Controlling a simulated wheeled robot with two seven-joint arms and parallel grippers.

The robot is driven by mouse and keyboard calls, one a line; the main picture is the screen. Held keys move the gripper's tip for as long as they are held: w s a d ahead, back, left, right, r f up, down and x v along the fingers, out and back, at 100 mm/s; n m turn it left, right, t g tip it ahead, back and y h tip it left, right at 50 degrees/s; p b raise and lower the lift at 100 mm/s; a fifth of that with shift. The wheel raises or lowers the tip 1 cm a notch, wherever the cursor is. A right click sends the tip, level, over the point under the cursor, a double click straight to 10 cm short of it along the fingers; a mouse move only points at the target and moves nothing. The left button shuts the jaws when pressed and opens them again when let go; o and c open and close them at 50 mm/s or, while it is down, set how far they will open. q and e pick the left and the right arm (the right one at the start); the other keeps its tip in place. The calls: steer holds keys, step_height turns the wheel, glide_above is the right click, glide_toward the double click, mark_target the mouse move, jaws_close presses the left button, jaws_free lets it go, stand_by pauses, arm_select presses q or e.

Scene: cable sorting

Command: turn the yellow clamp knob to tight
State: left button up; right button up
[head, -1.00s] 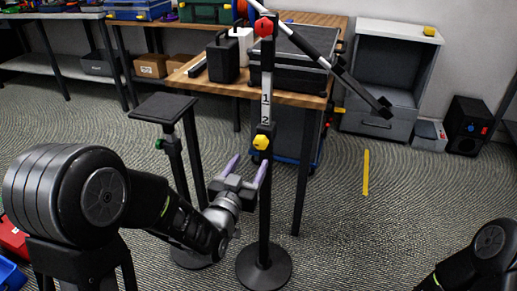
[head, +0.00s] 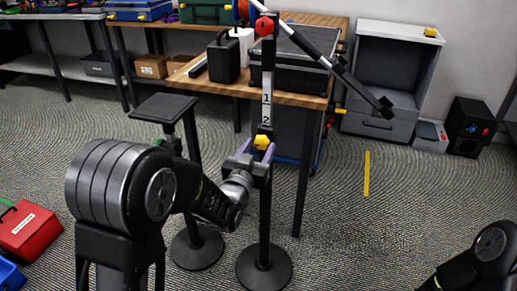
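The yellow clamp knob (head: 261,142) is on the black stand pole (head: 264,215), just below the white scale marked 1 and 2 (head: 266,105). My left gripper (head: 257,147) is at the knob, with its pale purple fingers apart, one on each side of it. I cannot tell whether the fingers touch the knob. The knob's lower part is close to the gripper body. My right gripper is out of view; only part of my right arm shows at the lower right.
A red knob (head: 265,26) and slanted boom (head: 340,70) top the pole. A wooden table (head: 305,100) with cases stands behind. A small black stand (head: 163,107) is left of the pole. Floor on the right is open, with a yellow strip (head: 366,174).

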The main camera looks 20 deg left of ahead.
arm_select(q)
jaws_close()
stand_by(0.3)
steer(key=shift+m, duration=0.4)
steer(key=shift+m+b, duration=0.3)
steer(key=shift+m, duration=0.9)
steer(key=m, duration=0.3)
steer(key=shift+a+m, duration=0.1)
steer(key=shift+m, duration=0.2)
steer(key=m, duration=0.6)
steer(key=shift+r, duration=0.1)
steer(key=m+p, duration=0.1)
steer(key=m, duration=0.6)
steer(key=shift+p, duration=0.3)
